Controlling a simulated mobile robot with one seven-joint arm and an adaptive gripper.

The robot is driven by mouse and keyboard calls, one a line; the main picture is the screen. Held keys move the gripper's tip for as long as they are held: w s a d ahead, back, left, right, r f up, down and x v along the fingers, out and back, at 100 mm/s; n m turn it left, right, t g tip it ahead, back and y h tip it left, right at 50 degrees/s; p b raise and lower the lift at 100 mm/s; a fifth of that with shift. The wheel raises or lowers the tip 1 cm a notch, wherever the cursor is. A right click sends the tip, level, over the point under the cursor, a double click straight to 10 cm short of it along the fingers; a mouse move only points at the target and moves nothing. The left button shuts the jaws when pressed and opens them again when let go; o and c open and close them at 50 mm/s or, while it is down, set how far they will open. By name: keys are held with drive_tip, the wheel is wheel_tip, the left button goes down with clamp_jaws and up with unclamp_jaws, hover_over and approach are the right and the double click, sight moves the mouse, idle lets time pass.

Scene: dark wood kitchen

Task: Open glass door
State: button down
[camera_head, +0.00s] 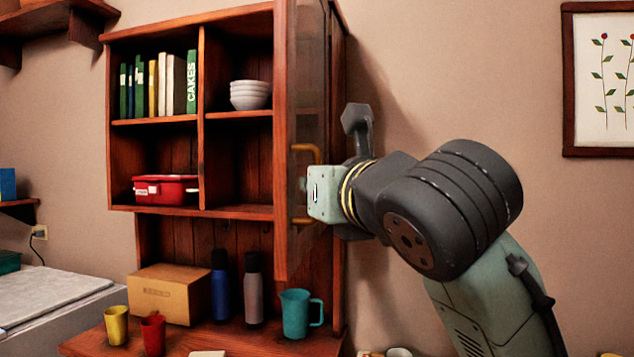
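The glass door (308,75) of the wall cabinet stands swung outward, seen at a steep angle, with its near edge lower and to the left. Its brass-coloured handle (306,148) is on the face toward my arm, and its middle is covered by my gripper. My gripper (322,192) is right at the handle, on the right side of the door. I cannot tell whether it touches or holds the handle, because its fingertips are not clearly seen. The cabinet's compartments (203,117) on the left are uncovered.
The shelves hold books (160,85), white bowls (250,95) and a red container (165,190). Below stand a cardboard box (170,293), two bottles (220,288), a teal jug (298,313) and two cups (153,334). A framed picture (567,80) hangs at right.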

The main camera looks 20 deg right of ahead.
drive_tip(key=shift+s+d, duration=0.1)
drive_tip(key=shift+d, duration=0.25)
drive_tip(key=c, duration=2)
unclamp_jaws()
drive_tip(key=shift+s, duration=0.1)
drive_tip(key=s+d, duration=0.1)
drive_tip(key=s, duration=1)
drive_tip(key=shift+s+d, duration=0.15)
drive_tip(key=shift+s, duration=0.25)
